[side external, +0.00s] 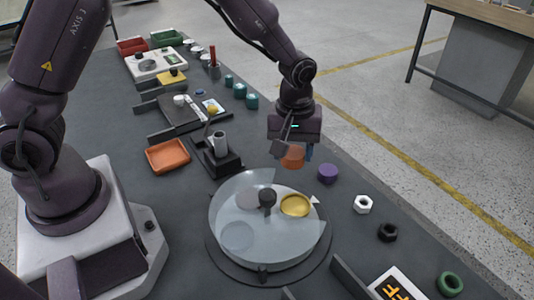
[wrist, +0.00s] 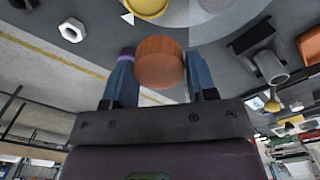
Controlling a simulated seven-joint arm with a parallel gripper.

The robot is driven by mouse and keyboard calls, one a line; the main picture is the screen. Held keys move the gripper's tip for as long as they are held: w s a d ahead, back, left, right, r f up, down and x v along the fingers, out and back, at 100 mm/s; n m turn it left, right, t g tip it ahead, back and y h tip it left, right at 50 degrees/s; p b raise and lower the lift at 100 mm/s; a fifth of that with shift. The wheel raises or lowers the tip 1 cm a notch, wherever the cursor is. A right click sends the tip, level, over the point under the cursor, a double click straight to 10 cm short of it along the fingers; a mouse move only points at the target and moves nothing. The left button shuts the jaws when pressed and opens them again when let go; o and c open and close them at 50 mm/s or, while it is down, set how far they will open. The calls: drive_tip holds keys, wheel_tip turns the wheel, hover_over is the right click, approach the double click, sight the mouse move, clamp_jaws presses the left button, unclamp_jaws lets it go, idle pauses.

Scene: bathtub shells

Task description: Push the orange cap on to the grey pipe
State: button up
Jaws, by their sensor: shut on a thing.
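In the wrist view the cap (wrist: 159,62) sits between the two blue fingers of my gripper (wrist: 161,72). The grey pipe (side external: 220,142) stands in a black block (side external: 222,162) left of my gripper, apart from the cap. In the wrist view the pipe (wrist: 273,70) shows at the right, beyond the right finger.
A round dish with a clear cover (side external: 238,205) and a yellow disc (side external: 295,206) lies in front. A purple cap (side external: 328,172), a white nut (side external: 362,204) and a black nut (side external: 387,232) lie to the right. An orange tray (side external: 168,156) lies left of the pipe.

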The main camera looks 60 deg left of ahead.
drive_tip(key=s+a+r+n, duration=0.2)
drive_tip(key=a, duration=1)
drive_tip(key=r+m, duration=0.1)
hover_over(218, 135)
drive_tip(key=shift+w+a, duration=0.25)
drive_tip(key=shift+w, duration=0.05)
drive_tip(key=shift+s+d+f+m, duration=0.1)
drive_tip(key=shift+s+d+m, duration=0.15)
drive_tip(key=shift+m, duration=0.55)
drive_tip(key=shift+f, duration=2.3)
drive_tip(key=shift+f, duration=1.1)
drive_tip(key=o, duration=1.3)
